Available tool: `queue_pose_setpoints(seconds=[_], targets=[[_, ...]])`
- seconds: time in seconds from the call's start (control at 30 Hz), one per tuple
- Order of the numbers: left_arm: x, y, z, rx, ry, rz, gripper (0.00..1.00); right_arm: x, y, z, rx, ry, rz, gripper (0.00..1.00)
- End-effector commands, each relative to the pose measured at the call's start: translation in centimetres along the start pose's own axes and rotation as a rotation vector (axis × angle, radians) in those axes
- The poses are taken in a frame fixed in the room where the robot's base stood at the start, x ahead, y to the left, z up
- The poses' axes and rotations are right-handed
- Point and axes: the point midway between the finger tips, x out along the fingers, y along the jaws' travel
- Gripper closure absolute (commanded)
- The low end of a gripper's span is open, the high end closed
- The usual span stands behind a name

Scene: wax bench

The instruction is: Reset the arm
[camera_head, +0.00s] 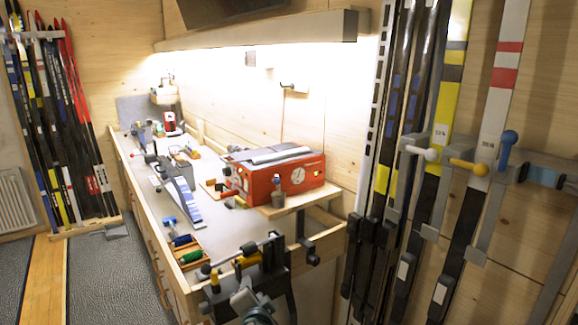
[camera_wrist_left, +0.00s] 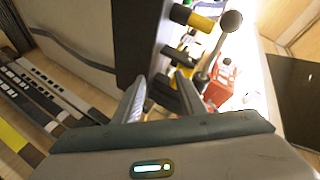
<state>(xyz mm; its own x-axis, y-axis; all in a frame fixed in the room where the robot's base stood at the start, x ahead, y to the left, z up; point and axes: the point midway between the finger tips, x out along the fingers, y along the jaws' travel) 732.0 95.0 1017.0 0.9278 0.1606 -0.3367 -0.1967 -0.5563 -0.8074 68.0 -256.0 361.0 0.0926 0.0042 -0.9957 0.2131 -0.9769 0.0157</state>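My left gripper (camera_head: 246,290) is at the bottom middle of the head view, low in front of a black clamp (camera_head: 270,268) at the near end of the bench. In the left wrist view my left gripper (camera_wrist_left: 161,92) has its two grey fingers apart, with a gap between them. The black clamp body (camera_wrist_left: 138,45) is just beyond the fingertips, and I cannot tell whether they touch it. A lever with a dark ball knob (camera_wrist_left: 231,22) is to the right of the fingers. I see nothing held. My right gripper is in neither view.
A long workbench (camera_head: 188,218) carries a red machine (camera_head: 285,178), a wooden tray (camera_head: 190,256) of tools and another clamp (camera_head: 178,180). Skis (camera_head: 440,130) hang on the right wall. More skis (camera_head: 75,120) stand at the left. The grey floor mat (camera_head: 110,280) is clear.

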Motion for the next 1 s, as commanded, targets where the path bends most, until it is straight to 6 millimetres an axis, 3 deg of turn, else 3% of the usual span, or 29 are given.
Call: queue_pose_setpoints(seconds=[0.03,0.2,0.37,0.5,0.7,1.0], targets=[[-0.9,1.9,2.9,-0.047,-0.035,0.046,0.63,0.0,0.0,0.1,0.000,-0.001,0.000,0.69],[-4.9,7.0,11.2,-0.203,-0.153,0.189,0.63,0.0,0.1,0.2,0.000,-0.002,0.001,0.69],[-10.0,11.1,18.3,-0.335,-0.267,0.307,0.63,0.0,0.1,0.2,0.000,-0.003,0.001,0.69],[-15.3,13.9,23.7,-0.439,-0.372,0.401,0.63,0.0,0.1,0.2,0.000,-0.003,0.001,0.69],[-23.0,16.5,29.4,-0.554,-0.504,0.510,0.63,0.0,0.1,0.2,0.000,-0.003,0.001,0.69],[-29.8,17.6,33.1,-0.632,-0.612,0.591,0.63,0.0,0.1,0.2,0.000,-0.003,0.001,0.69]])
